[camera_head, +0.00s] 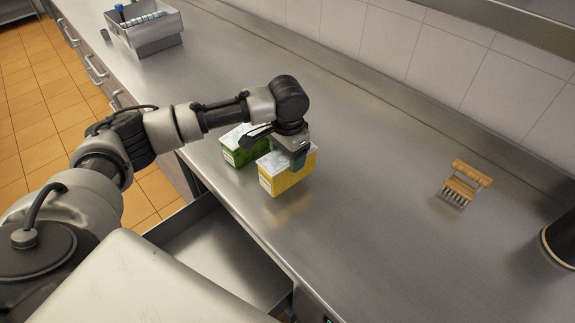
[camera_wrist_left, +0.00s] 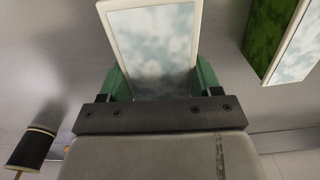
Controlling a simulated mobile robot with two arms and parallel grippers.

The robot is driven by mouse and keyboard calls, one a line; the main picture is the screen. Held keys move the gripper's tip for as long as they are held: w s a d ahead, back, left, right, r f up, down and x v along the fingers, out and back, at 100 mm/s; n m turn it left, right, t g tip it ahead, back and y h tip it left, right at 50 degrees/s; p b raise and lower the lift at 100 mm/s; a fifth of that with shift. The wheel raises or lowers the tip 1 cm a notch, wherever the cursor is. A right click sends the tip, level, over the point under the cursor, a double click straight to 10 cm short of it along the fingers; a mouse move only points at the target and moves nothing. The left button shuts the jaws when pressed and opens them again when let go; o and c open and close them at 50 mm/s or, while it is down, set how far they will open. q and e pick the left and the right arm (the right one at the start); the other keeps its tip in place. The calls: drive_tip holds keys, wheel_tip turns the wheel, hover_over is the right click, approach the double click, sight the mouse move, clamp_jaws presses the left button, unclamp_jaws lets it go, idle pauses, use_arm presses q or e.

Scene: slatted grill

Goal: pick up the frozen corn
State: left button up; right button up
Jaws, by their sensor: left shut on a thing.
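The yellow box with a frosty white top, which I take for the frozen corn (camera_head: 288,181), is under my left gripper (camera_head: 297,158). The gripper points down and is shut on the box across its top. In the left wrist view the pale top of the box (camera_wrist_left: 152,45) sits between the two green fingers of the gripper (camera_wrist_left: 155,80). The head view does not clearly tell whether the box touches the counter. My right gripper is not in view.
A green box (camera_head: 240,146) stands close beside the yellow one, to its left. A wooden-handled brush (camera_head: 462,184) and a dark cylinder (camera_head: 562,240) are on the right. A metal bin (camera_head: 146,32) stands far left. An open drawer (camera_head: 220,250) lies below the counter's front edge.

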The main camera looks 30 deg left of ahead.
use_arm(q)
drive_tip(key=s+d+r+b, duration=0.1)
drive_tip(key=s+d+r, duration=0.4)
drive_tip(key=d, duration=0.5)
wheel_tip(320, 180, up, 2)
drive_tip(key=shift+s+d+b, duration=0.15)
drive_tip(key=shift+s+b, duration=0.2)
wheel_tip(320, 180, up, 5)
drive_tip(key=p, duration=0.6)
drive_tip(key=shift+p, duration=0.4)
